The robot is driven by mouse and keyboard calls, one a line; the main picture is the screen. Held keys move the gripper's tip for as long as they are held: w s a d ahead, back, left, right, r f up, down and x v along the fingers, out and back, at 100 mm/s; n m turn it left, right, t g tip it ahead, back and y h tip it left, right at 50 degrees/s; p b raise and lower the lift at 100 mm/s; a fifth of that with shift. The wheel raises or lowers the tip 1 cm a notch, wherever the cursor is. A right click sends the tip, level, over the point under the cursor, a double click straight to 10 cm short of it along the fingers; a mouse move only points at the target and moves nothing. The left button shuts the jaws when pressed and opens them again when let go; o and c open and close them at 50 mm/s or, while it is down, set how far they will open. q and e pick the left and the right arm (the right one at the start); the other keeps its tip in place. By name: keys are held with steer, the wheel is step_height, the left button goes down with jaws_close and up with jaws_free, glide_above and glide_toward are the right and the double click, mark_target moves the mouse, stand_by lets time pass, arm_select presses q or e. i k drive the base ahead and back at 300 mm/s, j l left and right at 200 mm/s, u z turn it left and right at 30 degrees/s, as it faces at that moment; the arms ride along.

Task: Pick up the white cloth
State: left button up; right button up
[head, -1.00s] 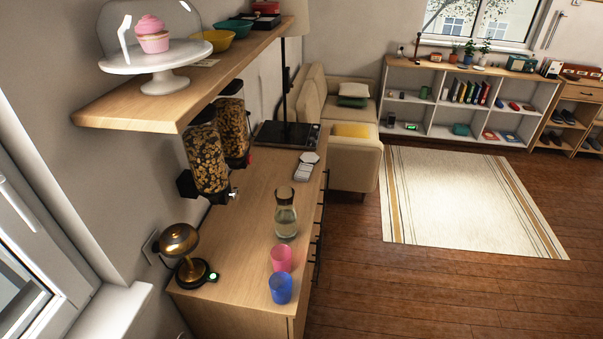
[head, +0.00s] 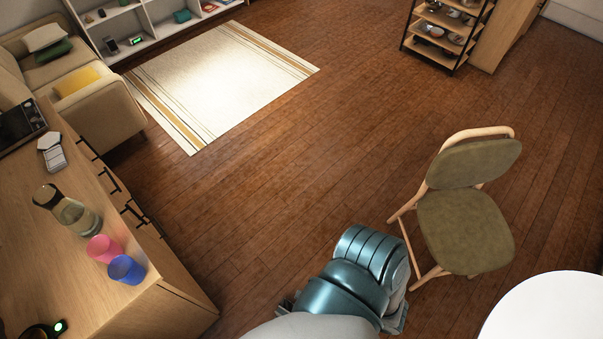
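I cannot make out a white cloth in the head view. Neither of my grippers shows in it. Only a teal, ribbed part of my own body shows at the bottom middle, with no fingers visible.
A wooden counter (head: 35,250) at left holds a carafe (head: 75,214), a pink cup (head: 103,248) and a blue cup (head: 126,269). A green chair (head: 466,228) and white round table (head: 555,312) stand at right. Open floor (head: 290,170) and a rug (head: 222,82) lie between.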

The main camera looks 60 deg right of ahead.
mark_target(55, 160)
steer(key=z, duration=4.65)
steer(key=u, duration=4.65)
steer(key=i+l+z, duration=0.3)
steer(key=l, duration=0.2)
steer(key=i+l+z, duration=0.25)
steer(key=l, duration=0.2)
steer(key=i+l+z, duration=0.3)
steer(key=k+l, duration=0.05)
steer(key=l, duration=0.05)
